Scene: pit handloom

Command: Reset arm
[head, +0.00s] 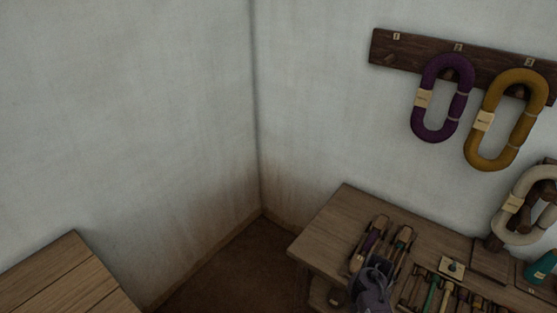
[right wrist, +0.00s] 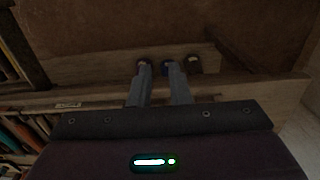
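My right gripper shows in the right wrist view (right wrist: 158,72), its two grey fingers a little apart with a narrow gap and nothing clearly held between them. The fingertips reach over a pale wooden bar (right wrist: 90,68) with small dark round ends near them; I cannot tell whether they touch. In the head view a grey-purple part at the bottom, in front of the wooden bench (head: 335,230), looks like my right gripper, partly cut off by the frame. My left gripper is not in view.
Two shuttle-like wooden tools (head: 402,240) lie on the bench by my right arm. Several tools fill a rack at the bottom right. A purple hank (head: 427,125) and a mustard hank (head: 530,110) hang from a wall rail (head: 400,52). A plank surface (head: 65,275) stands lower left.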

